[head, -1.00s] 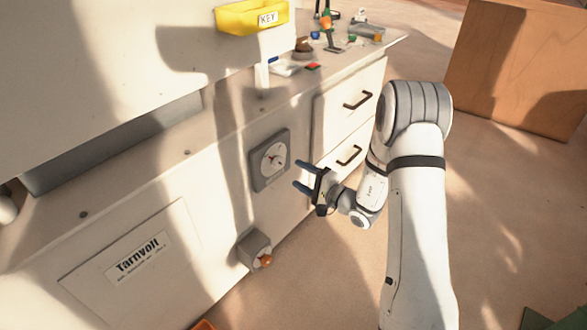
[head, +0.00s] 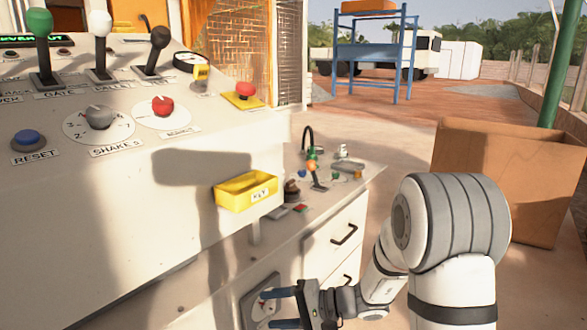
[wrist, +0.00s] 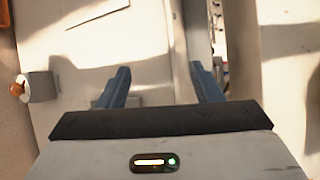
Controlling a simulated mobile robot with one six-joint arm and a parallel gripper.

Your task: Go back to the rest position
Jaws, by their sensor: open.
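My gripper (head: 272,309) is at the lower middle of the head view, its two blue fingers pointing left in front of the cabinet's side. The fingers stand apart with nothing between them. A grey-framed dial (head: 255,303) on the cabinet is partly hidden behind them. In the wrist view the open fingers (wrist: 160,75) face the pale cabinet panel, also with nothing between. Whether a fingertip touches the dial cannot be told.
A control panel with a blue RESET button (head: 28,138), a red knob (head: 163,106) and levers fills the left. A yellow KEY tray (head: 246,191) hangs below. Drawers (head: 336,240) lie beyond my gripper. A large brown box (head: 500,160) stands right. A grey box with an orange knob (wrist: 38,87) shows left.

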